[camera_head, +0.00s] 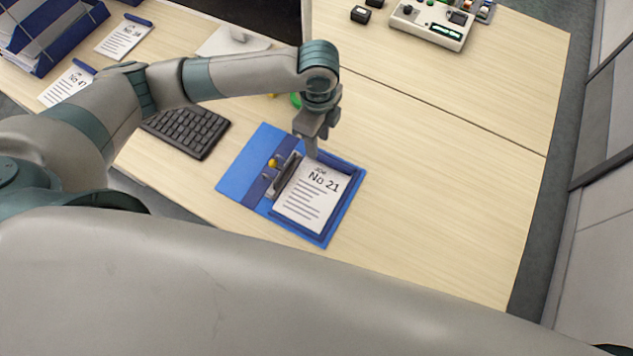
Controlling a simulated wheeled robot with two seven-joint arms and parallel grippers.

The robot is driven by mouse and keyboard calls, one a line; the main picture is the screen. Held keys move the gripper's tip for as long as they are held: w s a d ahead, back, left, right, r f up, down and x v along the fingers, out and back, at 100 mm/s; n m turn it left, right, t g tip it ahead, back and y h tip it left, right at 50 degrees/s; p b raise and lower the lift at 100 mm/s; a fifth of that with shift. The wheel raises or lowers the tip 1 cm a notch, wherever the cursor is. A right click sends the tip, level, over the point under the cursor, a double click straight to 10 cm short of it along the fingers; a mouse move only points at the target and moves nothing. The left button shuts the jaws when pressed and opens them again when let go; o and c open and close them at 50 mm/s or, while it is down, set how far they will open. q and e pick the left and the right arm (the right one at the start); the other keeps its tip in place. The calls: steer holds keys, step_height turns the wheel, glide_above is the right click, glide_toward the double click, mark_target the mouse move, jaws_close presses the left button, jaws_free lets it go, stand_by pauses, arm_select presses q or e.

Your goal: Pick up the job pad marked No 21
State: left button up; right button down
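The job pad marked No 21 (312,196) is a white sheet with printed lines. It lies on the right half of an open blue folder (234,179) on the desk. A metal clip (284,176) with a small yellow part sits along the pad's left side. My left gripper (311,153) points down at the pad's far edge, close to the word JOB. Its fingers overlap in this view, so I cannot tell whether they are open or shut, or touch the pad. My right gripper is not in view.
A black keyboard (187,129) lies left of the folder. Pads marked No 47 (66,86) and another number (123,39) lie at the far left beside blue trays (48,36). A grey device (433,24) stands at the back. The desk (440,200) right of the folder is clear.

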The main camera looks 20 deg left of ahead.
arm_select(q)
steer(key=shift+a+f+p, duration=0.1)
steer(key=shift+f+p, duration=0.2)
steer(key=shift+f, duration=0.2)
step_height(320, 180, down, 3)
steer(key=shift+a+f+p, duration=0.1)
steer(key=shift+p, duration=0.45)
steer(key=shift+f, duration=0.55)
jaws_close()
